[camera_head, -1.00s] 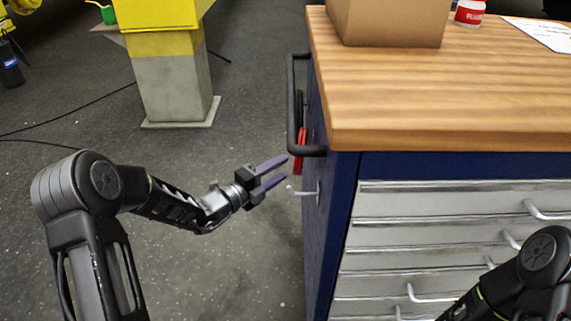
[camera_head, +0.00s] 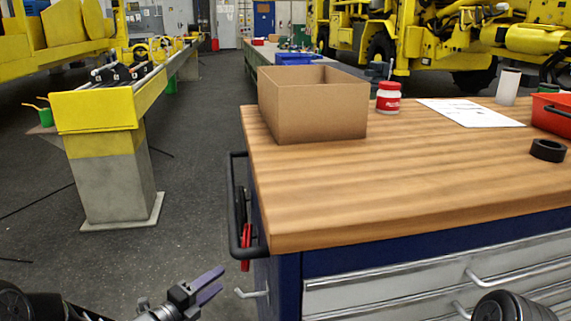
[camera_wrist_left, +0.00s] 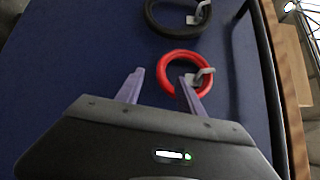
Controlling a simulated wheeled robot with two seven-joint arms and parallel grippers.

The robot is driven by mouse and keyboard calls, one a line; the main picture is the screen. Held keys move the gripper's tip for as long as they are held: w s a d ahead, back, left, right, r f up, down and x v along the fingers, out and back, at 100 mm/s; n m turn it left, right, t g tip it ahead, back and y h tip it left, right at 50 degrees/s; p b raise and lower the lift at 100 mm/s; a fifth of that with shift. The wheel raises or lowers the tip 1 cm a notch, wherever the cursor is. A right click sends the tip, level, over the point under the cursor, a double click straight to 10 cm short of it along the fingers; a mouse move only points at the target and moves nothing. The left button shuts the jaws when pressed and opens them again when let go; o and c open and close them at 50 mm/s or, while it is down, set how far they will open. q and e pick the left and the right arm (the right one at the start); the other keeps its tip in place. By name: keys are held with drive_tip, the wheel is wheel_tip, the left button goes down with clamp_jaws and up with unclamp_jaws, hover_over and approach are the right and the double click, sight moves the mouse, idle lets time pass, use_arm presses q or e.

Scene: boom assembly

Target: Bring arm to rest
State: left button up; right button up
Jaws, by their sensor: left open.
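My left gripper (camera_head: 207,285) is low in the head view, left of the blue workbench cabinet. Its two purple fingers are apart with nothing between them. In the left wrist view the left gripper (camera_wrist_left: 160,90) points at the cabinet's blue side panel (camera_wrist_left: 85,60). A red ring (camera_wrist_left: 168,62) hangs there on a white hook, close to the right finger; I cannot tell whether they touch. A black ring (camera_wrist_left: 172,30) hangs on another hook beyond it. My right arm shows only as a dark joint at the lower right; its gripper is out of view.
The wooden worktop (camera_head: 330,190) holds an open cardboard box (camera_head: 312,108), a red-and-white jar (camera_head: 388,97), a paper sheet (camera_head: 470,112) and a black tape roll (camera_head: 547,150). A black handle (camera_head: 238,205) sticks out from the cabinet's left side. Left of it is open floor.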

use_arm(q)
drive_tip(key=s+d+f+n+g+y, duration=0.3)
drive_tip(key=s+f+n+g, duration=0.4)
drive_tip(key=s+f+n, duration=0.9)
drive_tip(key=s+d+f+n+g+y, duration=0.35)
drive_tip(key=s+f+n+g, duration=0.25)
drive_tip(key=s+f+n, duration=1)
drive_tip(key=s+d+r+m+g+h+p, duration=0.1)
drive_tip(key=s+d+r+m+h, duration=0.2)
drive_tip(key=d, duration=0.6)
wheel_tip(320, 180, up, 20)
drive_tip(key=m+y+p, duration=0.1)
drive_tip(key=p, duration=1.9)
drive_tip(key=shift+w+a+r, duration=0.2)
drive_tip(key=shift+w+a, duration=0.2)
drive_tip(key=shift+w, duration=0.05)
